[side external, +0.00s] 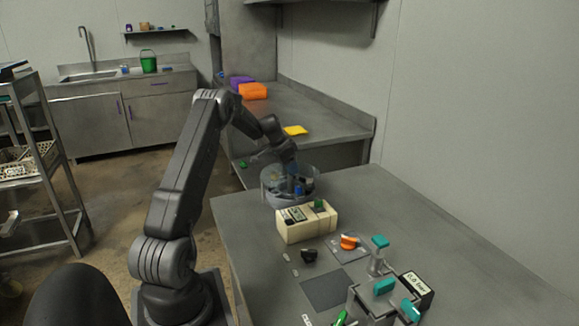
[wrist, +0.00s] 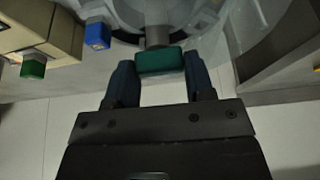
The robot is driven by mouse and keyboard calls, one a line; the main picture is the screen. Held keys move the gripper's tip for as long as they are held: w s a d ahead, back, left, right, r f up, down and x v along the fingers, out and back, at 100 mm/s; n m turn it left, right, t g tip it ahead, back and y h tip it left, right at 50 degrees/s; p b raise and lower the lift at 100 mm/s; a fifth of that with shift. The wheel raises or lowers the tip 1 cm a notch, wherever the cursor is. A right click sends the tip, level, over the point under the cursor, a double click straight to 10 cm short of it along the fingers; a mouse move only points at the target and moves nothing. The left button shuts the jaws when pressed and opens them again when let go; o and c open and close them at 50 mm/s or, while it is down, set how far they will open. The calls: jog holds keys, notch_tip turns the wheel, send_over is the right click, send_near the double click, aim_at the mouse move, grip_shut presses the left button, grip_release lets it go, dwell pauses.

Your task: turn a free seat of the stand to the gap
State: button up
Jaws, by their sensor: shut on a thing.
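The stand (wrist: 190,22) is a pale round thing with grey parts, at the top of the wrist view and partly cut off. A clear round wall (side external: 266,184) surrounds it in the side view, where my arm's end hides part of it. A dark teal block (wrist: 160,61) on a grey stem sticks out from the stand towards me. My gripper (wrist: 160,72) is shut on this block, one dark finger at each side. A blue-capped piece (wrist: 97,36) stands to the left of it. The gap and which seats are free are not clear.
A cream box (side external: 292,231) with a green piece on it stands close in front of the clear wall. An orange knob (side external: 349,241), a black knob (side external: 309,255) and teal-topped fixtures (side external: 384,287) are nearer the camera. A dark flat plate (side external: 328,291) lies bare.

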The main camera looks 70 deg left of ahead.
jog(key=shift+n, duration=0.6)
jog(key=shift+n+y, duration=0.7)
jog(key=shift+n, duration=0.5)
jog(key=shift+d+n+g+y, duration=0.1)
jog(key=shift+n+g+y, duration=0.45)
jog(key=shift+n, duration=1.35)
jog(key=shift+w+n+g+y, duration=0.1)
jog(key=shift+n+g+y, duration=0.35)
jog(key=shift+n, duration=1.1)
jog(key=shift+n+g+y, duration=0.3)
jog(key=shift+n+g, duration=0.1)
jog(key=shift+n, duration=1.15)
jog(key=shift+n, duration=0.4)
jog(key=o, duration=1.3)
jog(key=v, duration=1.4)
jog(key=shift+w+d+f, duration=0.1)
jog(key=shift+w+d, duration=0.05)
jog(key=shift+d, duration=0.05)
